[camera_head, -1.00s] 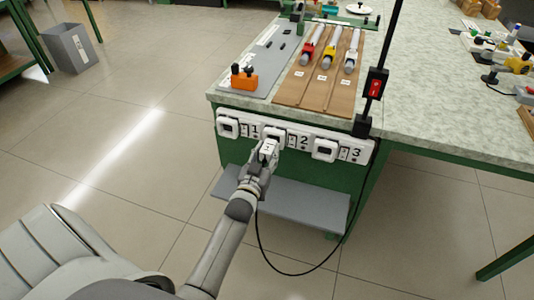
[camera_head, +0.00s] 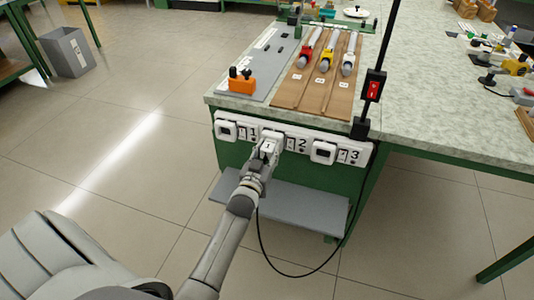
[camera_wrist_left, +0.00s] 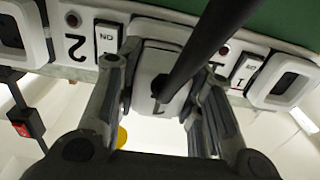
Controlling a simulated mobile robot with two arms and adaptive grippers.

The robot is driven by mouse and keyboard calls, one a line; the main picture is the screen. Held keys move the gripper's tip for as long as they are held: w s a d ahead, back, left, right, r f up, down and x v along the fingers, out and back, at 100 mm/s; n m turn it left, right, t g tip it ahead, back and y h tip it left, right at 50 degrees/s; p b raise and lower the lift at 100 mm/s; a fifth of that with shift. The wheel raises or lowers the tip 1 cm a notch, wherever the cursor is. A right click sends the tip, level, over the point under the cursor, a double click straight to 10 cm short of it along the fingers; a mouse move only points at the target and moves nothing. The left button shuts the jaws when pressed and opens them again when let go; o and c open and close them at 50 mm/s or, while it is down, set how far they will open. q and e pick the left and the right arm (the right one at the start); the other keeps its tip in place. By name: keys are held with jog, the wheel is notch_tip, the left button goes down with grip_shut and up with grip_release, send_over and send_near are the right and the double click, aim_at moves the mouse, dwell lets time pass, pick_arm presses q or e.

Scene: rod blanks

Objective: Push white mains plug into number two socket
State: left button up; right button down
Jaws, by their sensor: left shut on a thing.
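A white mains plug (camera_head: 267,146) with a black cord is held in my left gripper (camera_head: 264,154), in front of the middle socket of the white socket strip (camera_head: 290,151). In the left wrist view the fingers (camera_wrist_left: 155,95) stand on both sides of the plug (camera_wrist_left: 158,62), and the cord runs across it. The plug covers the socket opening, so I cannot tell how far its pins are in. The number two (camera_head: 303,145) is just right of this socket. My right gripper is out of view.
The left socket (camera_head: 226,131) and right socket (camera_head: 323,152) are empty. A grey shelf (camera_head: 300,207) lies below the strip. The black cord (camera_head: 264,250) loops down and up to a post with a red switch (camera_head: 373,90). Tools lie on the bench above.

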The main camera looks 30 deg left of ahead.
pick_arm(q)
jog(key=shift+w, duration=0.35)
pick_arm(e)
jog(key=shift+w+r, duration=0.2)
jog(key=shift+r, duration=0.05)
pick_arm(q)
jog(key=shift+a+r, duration=0.1)
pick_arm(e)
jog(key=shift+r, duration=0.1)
pick_arm(q)
jog(key=o, duration=1.2)
jog(key=shift+w, duration=0.1)
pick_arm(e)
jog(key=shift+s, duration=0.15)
pick_arm(q)
jog(key=v, duration=1.2)
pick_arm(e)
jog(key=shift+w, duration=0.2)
